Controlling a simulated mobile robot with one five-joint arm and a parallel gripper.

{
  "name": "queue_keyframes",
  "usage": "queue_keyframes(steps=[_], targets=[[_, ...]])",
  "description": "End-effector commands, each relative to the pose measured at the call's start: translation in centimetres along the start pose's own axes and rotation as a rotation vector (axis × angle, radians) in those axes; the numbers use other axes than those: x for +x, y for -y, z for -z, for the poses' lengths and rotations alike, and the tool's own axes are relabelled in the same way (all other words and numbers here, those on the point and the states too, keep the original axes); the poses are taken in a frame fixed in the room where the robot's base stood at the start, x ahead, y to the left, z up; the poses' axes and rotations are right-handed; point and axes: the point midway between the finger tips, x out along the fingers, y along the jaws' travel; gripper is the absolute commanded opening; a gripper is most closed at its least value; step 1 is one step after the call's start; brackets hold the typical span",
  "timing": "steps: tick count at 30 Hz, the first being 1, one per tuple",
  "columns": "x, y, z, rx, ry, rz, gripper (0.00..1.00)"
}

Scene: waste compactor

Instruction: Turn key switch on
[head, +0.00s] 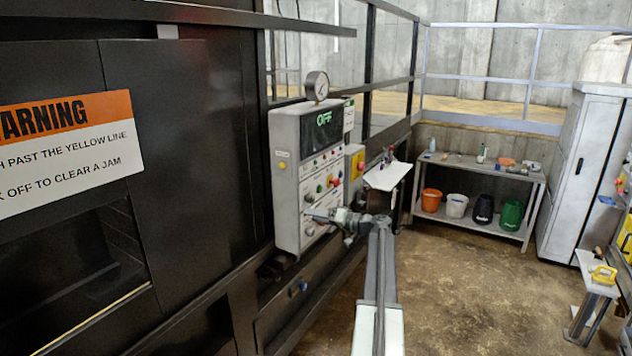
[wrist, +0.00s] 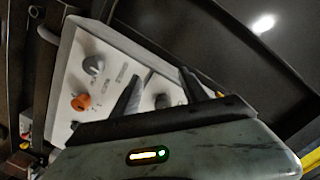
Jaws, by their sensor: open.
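The grey control panel (head: 285,215) is mounted on the dark machine, with a display reading OFF, a gauge on top and rows of buttons and knobs. My gripper (head: 308,217) is at the panel's lower part in the head view. In the wrist view my gripper (wrist: 159,75) is open, its two dark fingers in front of the tilted panel (wrist: 115,55). A small dark round control (wrist: 162,101) shows between the fingers; I cannot tell whether it is the key switch or whether a finger touches it. A grey knob (wrist: 94,65) and an orange knob (wrist: 80,102) are left of the fingers.
A yellow box (head: 354,165) with a red button is beside the panel. A white tilted board (head: 387,176) stands behind my arm. A shelf table (head: 480,170) with several buckets is at the back.

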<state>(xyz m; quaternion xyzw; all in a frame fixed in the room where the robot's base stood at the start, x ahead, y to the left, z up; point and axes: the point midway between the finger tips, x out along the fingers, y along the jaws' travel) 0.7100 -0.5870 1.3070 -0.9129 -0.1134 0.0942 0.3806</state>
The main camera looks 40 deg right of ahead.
Motion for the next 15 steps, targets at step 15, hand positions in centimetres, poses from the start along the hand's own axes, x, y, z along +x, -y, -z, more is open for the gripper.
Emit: queue_keyframes(steps=[15], targets=[[-2.7, -1.1, 5.5, -0.014, -0.115, 0.010, 0.52]])
